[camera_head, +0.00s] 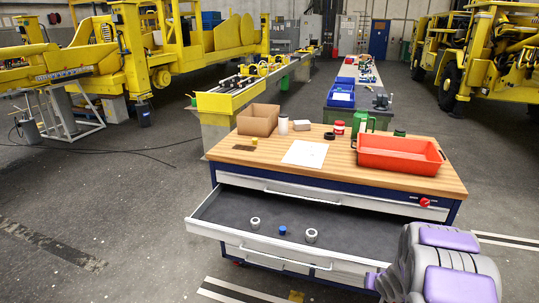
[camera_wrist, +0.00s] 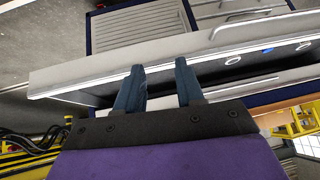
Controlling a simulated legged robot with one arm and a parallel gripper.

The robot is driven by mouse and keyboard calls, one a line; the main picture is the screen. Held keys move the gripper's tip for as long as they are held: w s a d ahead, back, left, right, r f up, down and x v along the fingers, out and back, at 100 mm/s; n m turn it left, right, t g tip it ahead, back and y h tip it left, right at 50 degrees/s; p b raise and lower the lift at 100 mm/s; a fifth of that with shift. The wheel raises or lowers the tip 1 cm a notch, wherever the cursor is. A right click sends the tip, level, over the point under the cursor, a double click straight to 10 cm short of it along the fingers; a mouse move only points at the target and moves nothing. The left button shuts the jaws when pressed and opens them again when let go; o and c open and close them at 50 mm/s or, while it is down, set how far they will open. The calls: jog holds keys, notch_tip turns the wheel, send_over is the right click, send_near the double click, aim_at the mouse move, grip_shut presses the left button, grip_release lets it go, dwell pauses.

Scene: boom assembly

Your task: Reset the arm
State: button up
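My arm (camera_head: 440,268) shows in the head view as grey and purple links at the lower right, folded beside the workbench. My gripper itself cannot be made out there. In the wrist view my gripper (camera_wrist: 156,68) has its two dark blue fingers apart with nothing between them. The pale drawer front (camera_wrist: 75,80) lies beyond the fingertips. I cannot tell the exact gap between them.
The workbench drawer (camera_head: 225,205) stands open, holding two pale ring-like parts (camera_head: 311,236) and a blue part (camera_head: 282,230). A red tray (camera_head: 398,155) and cardboard box (camera_head: 258,119) sit on the wooden top. Floor (camera_head: 110,220) is clear to the left.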

jog(key=s+a+r+g+h, duration=0.15)
jog(key=s+a+r, duration=0.25)
jog(key=s+r, duration=0.4)
jog(key=s+a+r+g+h, duration=0.1)
jog(key=s+a+r+g, duration=0.25)
jog(key=s+r, duration=0.55)
jog(key=s+a+r+n+g+y, duration=0.1)
jog(key=s+a, duration=0.3)
jog(key=s, duration=0.4)
jog(key=s+a+r+n+g+y, duration=0.1)
jog(key=s+a+r, duration=0.2)
jog(key=s+a, duration=0.2)
jog(key=s+a+r+n+g+y, duration=0.1)
jog(key=s+a, duration=0.4)
jog(key=s, duration=0.7)
jog(key=shift+r+g, duration=0.6)
jog(key=shift+r, duration=0.35)
